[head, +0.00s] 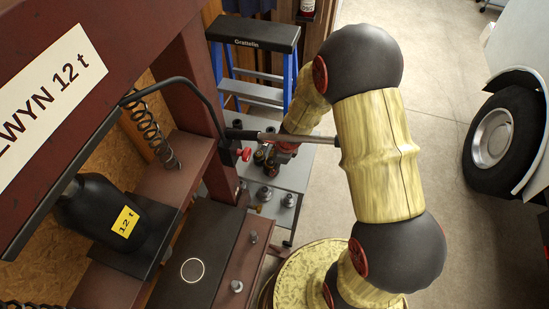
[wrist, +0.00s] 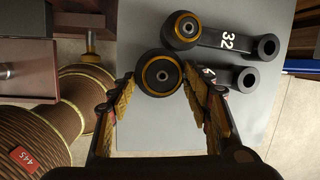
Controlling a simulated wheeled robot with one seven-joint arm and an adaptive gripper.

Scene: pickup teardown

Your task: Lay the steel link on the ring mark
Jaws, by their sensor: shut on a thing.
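In the wrist view my gripper (wrist: 158,80) has its fingers on both sides of the round end of a dark link (wrist: 160,73), which has a gold-edged bush. I hold the link by this end; its bar runs right, partly behind the finger, to a plain eye. Whether it touches the grey top under it is unclear. A second dark link (wrist: 225,41), marked 32, lies just beyond it. In the head view my gripper (head: 266,157) is over the grey stand, and the link is hard to make out. The pale ring mark (head: 193,269) is on the dark press plate, bare.
The grey stand (head: 302,172) holds several small metal parts (head: 288,200). Metal pins (head: 236,286) stand on the press bed beside the plate. A blue stepladder (head: 262,93) stands behind.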

